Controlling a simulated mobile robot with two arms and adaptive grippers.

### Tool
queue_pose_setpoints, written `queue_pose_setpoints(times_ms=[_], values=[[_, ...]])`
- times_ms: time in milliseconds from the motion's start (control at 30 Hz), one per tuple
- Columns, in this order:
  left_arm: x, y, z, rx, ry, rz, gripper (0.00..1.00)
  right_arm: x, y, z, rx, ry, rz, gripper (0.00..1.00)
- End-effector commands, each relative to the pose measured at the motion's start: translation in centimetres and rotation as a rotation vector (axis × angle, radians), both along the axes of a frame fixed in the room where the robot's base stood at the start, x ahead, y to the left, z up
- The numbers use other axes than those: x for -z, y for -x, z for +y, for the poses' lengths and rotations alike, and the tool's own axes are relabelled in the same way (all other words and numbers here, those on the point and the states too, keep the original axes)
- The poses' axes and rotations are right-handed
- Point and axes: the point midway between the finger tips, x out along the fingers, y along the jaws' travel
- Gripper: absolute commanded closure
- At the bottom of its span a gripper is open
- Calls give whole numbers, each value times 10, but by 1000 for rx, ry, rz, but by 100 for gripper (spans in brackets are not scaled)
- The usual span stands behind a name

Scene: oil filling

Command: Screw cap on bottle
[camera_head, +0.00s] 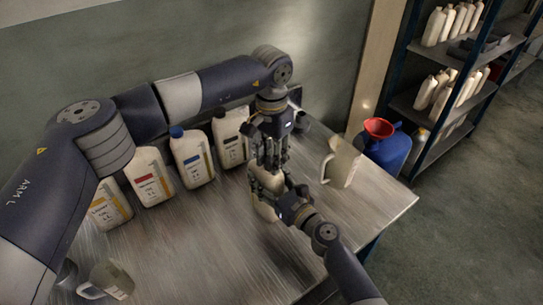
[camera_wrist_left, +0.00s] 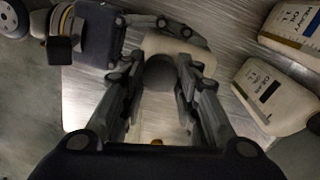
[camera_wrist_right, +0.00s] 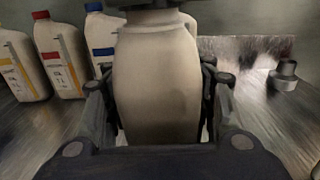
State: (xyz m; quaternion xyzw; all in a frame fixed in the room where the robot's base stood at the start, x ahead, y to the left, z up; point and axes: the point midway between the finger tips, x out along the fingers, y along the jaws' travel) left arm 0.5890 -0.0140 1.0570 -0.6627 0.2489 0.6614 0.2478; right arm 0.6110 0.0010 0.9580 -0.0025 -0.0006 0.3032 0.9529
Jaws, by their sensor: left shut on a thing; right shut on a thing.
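A cream bottle (camera_head: 266,211) stands upright on the metal table (camera_head: 190,262), mostly hidden by my grippers in the head view. It fills the middle of the right wrist view (camera_wrist_right: 157,85). My right gripper (camera_head: 267,182) is shut around the bottle's body from the side. My left gripper (camera_head: 269,160) points down over the bottle's top. It is shut on a round grey cap (camera_wrist_left: 160,73), which sits between its fingers above the bottle in the left wrist view. Whether the cap's thread is engaged cannot be seen.
Several labelled oil bottles stand along the wall, including a blue-capped one (camera_head: 192,158) and a black-labelled one (camera_head: 230,137). A beige jug (camera_head: 342,162) and a blue canister with red funnel (camera_head: 385,148) are at the right. A clear jug (camera_head: 108,280) stands front left. The front middle is clear.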

Motion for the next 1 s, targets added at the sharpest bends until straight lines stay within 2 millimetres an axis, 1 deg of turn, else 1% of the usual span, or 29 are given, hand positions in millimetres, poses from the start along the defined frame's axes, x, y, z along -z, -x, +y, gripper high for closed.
queue_pose_setpoints(times_ms=[200, 233, 300, 667, 767, 1000], values=[[-1, 0, 0, -2, 0, -1, 78, 2, 0, -1, 2, 3, 3, 100], [-1, -1, 0, -2, 0, -1, 64, 2, 0, -1, 2, 3, 3, 100], [-1, -1, 0, -3, 0, -1, 51, 2, 0, -1, 2, 3, 3, 100], [-2, 0, 0, -4, 0, -1, 51, 2, 0, -1, 1, 4, 2, 100], [-10, -1, 0, -4, 0, -3, 51, 2, 0, -1, 1, 4, 2, 100], [-40, 0, 0, -3, 1, -3, 51, 2, 0, -1, 1, 4, 2, 100]])
